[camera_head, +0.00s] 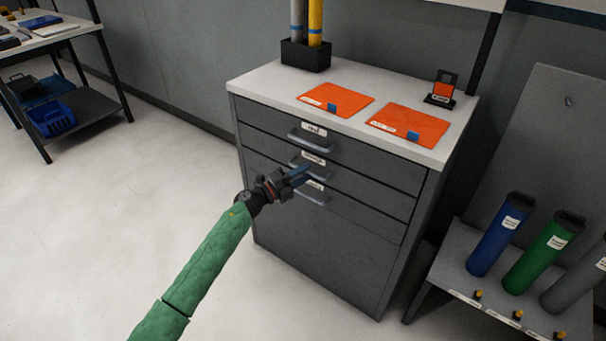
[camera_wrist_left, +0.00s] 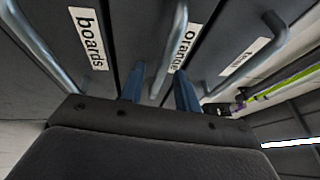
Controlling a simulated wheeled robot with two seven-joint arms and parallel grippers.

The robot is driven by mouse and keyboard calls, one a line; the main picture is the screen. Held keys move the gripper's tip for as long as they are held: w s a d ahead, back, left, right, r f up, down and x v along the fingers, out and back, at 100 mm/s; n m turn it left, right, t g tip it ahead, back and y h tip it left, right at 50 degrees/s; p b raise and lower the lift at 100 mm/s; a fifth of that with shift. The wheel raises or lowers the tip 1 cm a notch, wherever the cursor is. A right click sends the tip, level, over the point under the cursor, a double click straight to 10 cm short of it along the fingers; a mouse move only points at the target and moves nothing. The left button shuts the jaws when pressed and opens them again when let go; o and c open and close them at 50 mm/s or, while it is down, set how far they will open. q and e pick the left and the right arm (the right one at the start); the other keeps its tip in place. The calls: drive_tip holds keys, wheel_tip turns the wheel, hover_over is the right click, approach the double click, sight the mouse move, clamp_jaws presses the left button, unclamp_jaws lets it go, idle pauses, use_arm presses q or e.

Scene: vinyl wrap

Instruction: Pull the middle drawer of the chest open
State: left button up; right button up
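The grey chest (camera_head: 330,250) has a stack of drawers with bar handles and white labels. The middle drawer's handle (camera_head: 301,163) is partly hidden by my left gripper (camera_head: 300,173), which is in front of it. The fingers are apart, one on each side of the bar; contact is not clear. The drawers look closed. My right gripper is not in view.
Orange sheets (camera_head: 335,98) and a black tube holder (camera_head: 305,56) are on the chest top. A rack with blue (camera_head: 502,235) and green rolls (camera_head: 541,252) stands at the right. A table (camera_head: 50,40) is at the far left. The floor before the chest is clear.

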use_arm(q)
drive_tip(key=shift+d, duration=0.1)
clamp_jaws()
